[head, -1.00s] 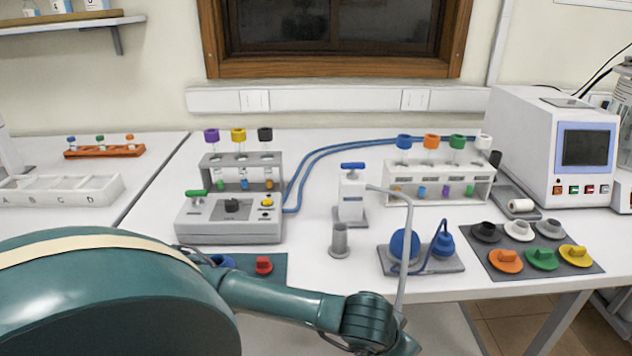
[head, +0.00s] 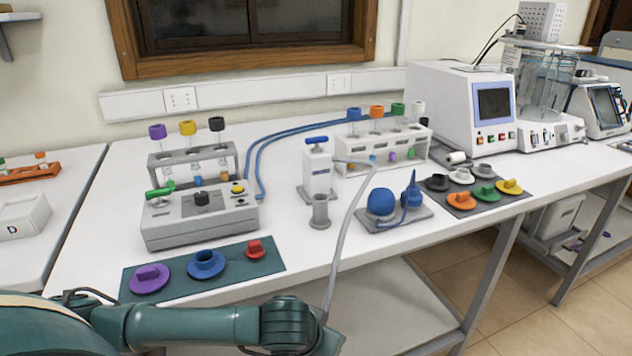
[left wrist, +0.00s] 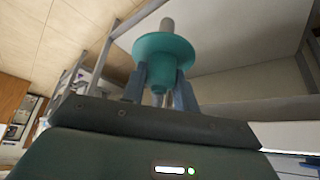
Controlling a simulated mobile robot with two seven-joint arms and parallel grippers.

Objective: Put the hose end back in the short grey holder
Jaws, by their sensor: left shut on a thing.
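The short grey holder (head: 320,212) is a small upright cylinder on a flat base on the white bench, in front of the white dispenser (head: 318,175) with a blue top handle. The grey hose (head: 348,245) arcs from the dispenser over the bench's front edge, down towards my left wrist. In the left wrist view my left gripper (left wrist: 160,88) is shut on the hose end (left wrist: 163,50), a teal flanged piece with a grey tube above it. In the head view its fingers are out of sight at the bottom. My right gripper is not in view.
Beside the holder, a grey plate (head: 410,221) carries a blue bulb. A teal mat (head: 225,273) with coloured caps lies left, below a grey control box (head: 200,222). A white tube rack (head: 385,150) stands behind. The bench front edge (head: 340,262) lies between my wrist and the holder.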

